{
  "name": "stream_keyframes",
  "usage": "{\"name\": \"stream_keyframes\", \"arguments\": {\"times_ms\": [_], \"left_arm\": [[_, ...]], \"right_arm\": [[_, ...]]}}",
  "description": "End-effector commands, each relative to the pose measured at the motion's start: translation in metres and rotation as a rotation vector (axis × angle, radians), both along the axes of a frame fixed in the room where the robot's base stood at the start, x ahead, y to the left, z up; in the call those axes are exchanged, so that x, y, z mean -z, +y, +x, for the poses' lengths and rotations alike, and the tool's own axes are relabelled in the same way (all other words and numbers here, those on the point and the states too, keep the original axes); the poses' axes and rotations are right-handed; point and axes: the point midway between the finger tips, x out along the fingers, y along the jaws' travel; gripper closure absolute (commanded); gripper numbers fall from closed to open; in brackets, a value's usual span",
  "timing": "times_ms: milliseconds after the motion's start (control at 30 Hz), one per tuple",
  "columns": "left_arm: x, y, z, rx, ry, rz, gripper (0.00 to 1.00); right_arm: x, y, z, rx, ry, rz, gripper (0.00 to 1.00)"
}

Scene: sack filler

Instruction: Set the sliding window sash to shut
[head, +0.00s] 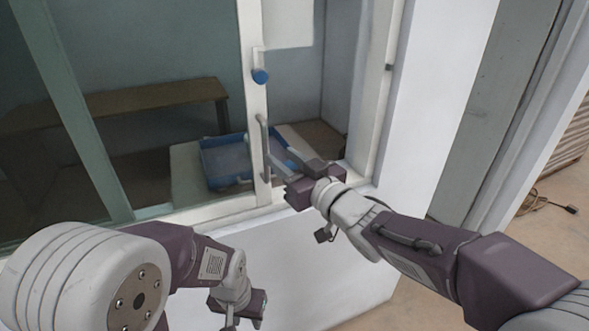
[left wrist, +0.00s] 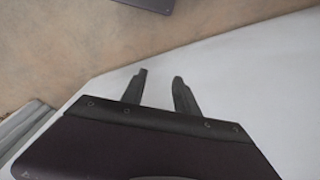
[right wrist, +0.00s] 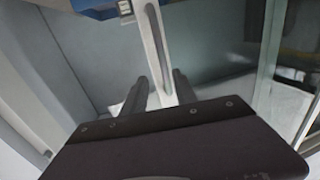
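The sliding window sash has a pale upright stile (head: 254,110) with a grey bar handle (head: 264,145). A gap is open between this stile and the right jamb (head: 375,100). My right gripper (head: 283,167) is just right of the handle's lower part. In the right wrist view, its two fingers (right wrist: 158,92) are apart, with the handle (right wrist: 156,35) and stile ahead of and between them. Whether they touch the handle cannot be told. My left gripper hangs low in front of the white wall; its fingers (left wrist: 160,90) are apart and empty in the left wrist view.
Beyond the window are a blue tray (head: 228,160) and a wooden bench (head: 150,98). The white wall (head: 300,265) is below the sill. A cable (head: 545,203) lies on the floor at right.

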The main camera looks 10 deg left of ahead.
Motion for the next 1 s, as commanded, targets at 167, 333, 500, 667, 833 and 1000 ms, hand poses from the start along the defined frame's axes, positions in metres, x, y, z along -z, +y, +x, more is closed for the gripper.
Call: {"name": "stream_keyframes", "arguments": {"times_ms": [167, 333, 500, 667, 833, 1000], "left_arm": [[0.001, 0.0, 0.0, 0.0, 0.0, 0.0, 0.64], [0.001, 0.0, 0.0, 0.0, 0.0, 0.0, 0.64], [0.001, 0.0, 0.0, 0.0, 0.0, 0.0, 0.64], [0.001, 0.0, 0.0, 0.0, 0.0, 0.0, 0.64], [0.001, 0.0, 0.0, 0.0, 0.0, 0.0, 0.64], [-0.019, -0.009, -0.013, 0.17, 0.102, 0.05, 0.66]], "right_arm": [[-0.001, -0.011, -0.011, 0.001, -0.001, 0.001, 0.66], [0.0, -0.021, -0.021, 0.0, -0.001, -0.001, 0.66], [0.0, -0.026, -0.026, 0.0, 0.001, 0.001, 0.66], [0.0, -0.026, -0.026, 0.0, 0.001, 0.001, 0.66], [0.0, -0.026, -0.026, 0.0, 0.0, 0.0, 0.66], [0.0, -0.049, -0.011, 0.084, 0.07, -0.053, 0.66]]}}
